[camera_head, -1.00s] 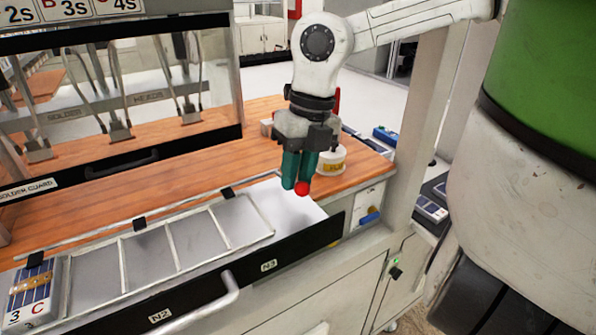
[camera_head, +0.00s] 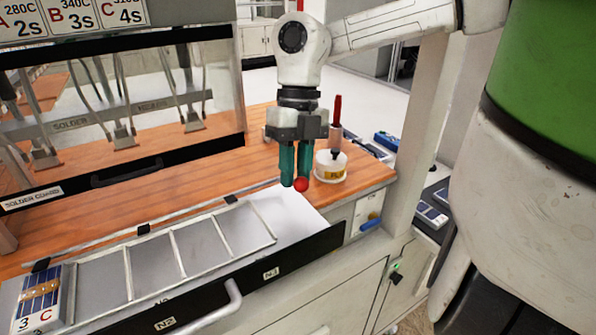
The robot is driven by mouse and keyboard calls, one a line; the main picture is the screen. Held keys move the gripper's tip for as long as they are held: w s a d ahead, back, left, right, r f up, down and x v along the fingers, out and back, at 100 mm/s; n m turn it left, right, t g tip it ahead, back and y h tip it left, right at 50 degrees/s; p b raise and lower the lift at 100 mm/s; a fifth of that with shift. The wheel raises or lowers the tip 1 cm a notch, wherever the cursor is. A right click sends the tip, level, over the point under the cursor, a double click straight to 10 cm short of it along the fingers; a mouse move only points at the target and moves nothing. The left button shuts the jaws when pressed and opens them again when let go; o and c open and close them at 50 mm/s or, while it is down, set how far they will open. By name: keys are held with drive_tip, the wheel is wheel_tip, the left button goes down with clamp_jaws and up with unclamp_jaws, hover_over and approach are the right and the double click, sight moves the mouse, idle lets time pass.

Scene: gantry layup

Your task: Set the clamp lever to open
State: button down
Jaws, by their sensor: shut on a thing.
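A red ball knob (camera_head: 301,184), which I take for the clamp lever's end, shows at the tips of my gripper (camera_head: 293,179). The gripper's two teal fingers point down above the back right of the open drawer's white surface, shut on the knob. The rest of the lever is hidden, so its setting cannot be told.
The drawer (camera_head: 307,258) holds a metal frame with several bays (camera_head: 198,246) and a blue cell stack marked 3 C (camera_head: 40,297). A white pot (camera_head: 331,167) and a red-handled tool (camera_head: 337,112) stand on the wooden bench right of my gripper. A glass guard (camera_head: 160,90) stands behind left.

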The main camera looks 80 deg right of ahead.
drive_tip(key=r+g+y+p, duration=0.1)
drive_tip(key=w+d+r+g+y+p, duration=0.1)
drive_tip(key=shift+w+d+r+y, duration=0.1)
drive_tip(key=shift+w+d+y, duration=0.15)
drive_tip(key=shift+y, duration=0.15)
drive_tip(key=shift+w+d+r+m+g+y+p, duration=0.15)
drive_tip(key=shift+w+d+r+g+y+p, duration=0.1)
drive_tip(key=shift+w+d+g+y+p, duration=0.4)
drive_tip(key=shift+w+d+r+m+g+y+p, duration=0.2)
drive_tip(key=shift+w+d+g+y+p, duration=0.15)
drive_tip(key=shift+g+y+p, duration=0.35)
drive_tip(key=shift+d, duration=0.1)
drive_tip(key=c, duration=1)
unclamp_jaws()
drive_tip(key=shift+v, duration=3.75)
drive_tip(key=shift+f, duration=0.1)
